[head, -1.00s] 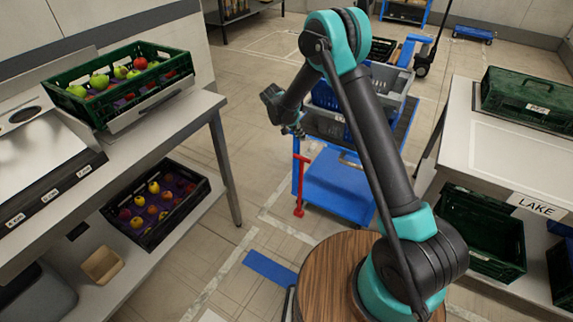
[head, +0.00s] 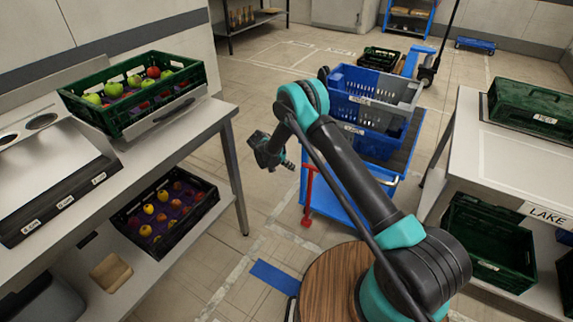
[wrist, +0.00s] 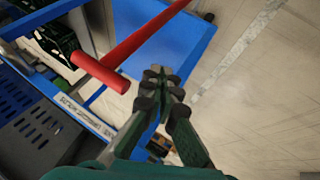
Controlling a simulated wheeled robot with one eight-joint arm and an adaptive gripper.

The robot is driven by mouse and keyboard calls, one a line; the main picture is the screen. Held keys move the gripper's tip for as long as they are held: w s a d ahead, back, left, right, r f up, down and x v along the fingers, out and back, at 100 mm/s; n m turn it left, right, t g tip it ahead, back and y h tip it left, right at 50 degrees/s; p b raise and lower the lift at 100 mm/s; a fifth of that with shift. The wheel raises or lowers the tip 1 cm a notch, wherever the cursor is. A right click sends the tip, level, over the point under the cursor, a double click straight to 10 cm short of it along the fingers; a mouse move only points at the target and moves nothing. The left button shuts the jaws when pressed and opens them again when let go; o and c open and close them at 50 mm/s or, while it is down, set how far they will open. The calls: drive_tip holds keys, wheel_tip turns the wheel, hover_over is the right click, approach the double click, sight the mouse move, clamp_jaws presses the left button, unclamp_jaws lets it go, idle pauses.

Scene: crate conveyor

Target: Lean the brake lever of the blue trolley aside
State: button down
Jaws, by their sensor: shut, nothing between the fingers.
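The blue trolley (head: 342,205) stands on the floor beyond my arm. Its red brake lever (head: 308,195) stands about upright at the trolley's left side, with a short crossbar on top. In the wrist view the lever (wrist: 143,38) and its crossbar handle (wrist: 101,73) show large, left of and above my fingertips. My gripper (head: 288,165) is just left of the lever's top in the head view. In the wrist view my gripper (wrist: 163,84) is shut and empty, with a visible gap to the handle. Part of the trolley is hidden behind my arm.
Blue and grey crates (head: 375,97) are stacked on the trolley. A bench (head: 215,112) with a green fruit crate (head: 132,92) stands on the left. A white table (head: 475,150) stands on the right. The floor left of the lever is clear.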

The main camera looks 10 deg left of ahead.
drive_tip(key=shift+w+d+f, duration=0.1)
drive_tip(key=shift+d+f, duration=0.25)
drive_tip(key=shift+d, duration=0.55)
drive_tip(key=shift+s+d+f, duration=0.1)
drive_tip(key=shift+d+f, duration=0.25)
drive_tip(key=shift+d, duration=0.55)
drive_tip(key=shift+w+d+f, duration=0.1)
drive_tip(key=shift+d+f, duration=0.25)
drive_tip(key=shift+d, duration=0.55)
